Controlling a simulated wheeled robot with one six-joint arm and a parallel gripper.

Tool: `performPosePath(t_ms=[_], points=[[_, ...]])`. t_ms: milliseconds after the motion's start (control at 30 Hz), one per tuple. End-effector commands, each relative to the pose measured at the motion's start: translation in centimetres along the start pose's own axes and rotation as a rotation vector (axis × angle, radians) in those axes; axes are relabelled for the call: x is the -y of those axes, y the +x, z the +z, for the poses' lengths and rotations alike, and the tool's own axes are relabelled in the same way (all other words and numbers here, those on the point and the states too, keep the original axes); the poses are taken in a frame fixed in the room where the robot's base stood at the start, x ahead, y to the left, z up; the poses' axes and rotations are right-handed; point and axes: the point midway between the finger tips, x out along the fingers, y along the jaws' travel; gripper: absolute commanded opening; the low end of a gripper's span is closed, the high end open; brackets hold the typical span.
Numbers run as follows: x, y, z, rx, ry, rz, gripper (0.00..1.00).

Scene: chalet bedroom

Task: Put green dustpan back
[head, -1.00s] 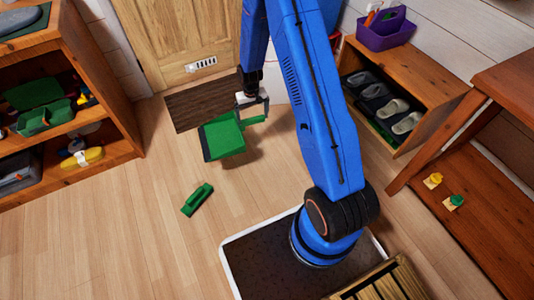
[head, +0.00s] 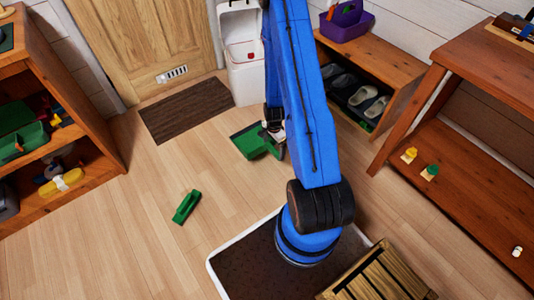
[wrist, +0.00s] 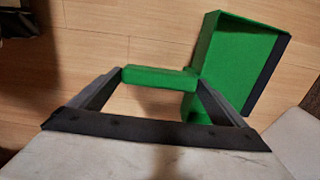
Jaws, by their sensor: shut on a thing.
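The green dustpan (head: 252,141) has a dark front lip and hangs at my gripper, partly hidden behind my arm in the head view. In the wrist view the dustpan's pan (wrist: 232,62) is at the upper right, with its dark lip on the right side. My gripper (head: 273,134) is shut on the dustpan's handle, which lies across between the fingertips in the wrist view. I cannot tell the exact gap between the dustpan and the floor.
A small green object (head: 186,207) lies on the open floor. A dark doormat (head: 187,110) lies by the door. A white bin (head: 240,70) stands behind my gripper. A shoe bench (head: 385,62) is at the right, and a wooden shelf (head: 75,97) at the left.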

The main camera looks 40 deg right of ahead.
Motion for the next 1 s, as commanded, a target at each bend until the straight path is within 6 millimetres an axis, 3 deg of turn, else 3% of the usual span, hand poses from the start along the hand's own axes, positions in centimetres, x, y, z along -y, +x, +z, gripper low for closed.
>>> performPosePath(t_ms=[200,467,733,1000], points=[[0.0,2.8,0.0,0.000,-0.002,0.001,0.69],[0.1,4.0,0.0,0.000,-0.003,0.000,0.69],[0.0,7.0,0.1,0.001,-0.003,0.001,0.69],[0.1,7.7,0.0,0.000,-0.003,0.000,0.69]])
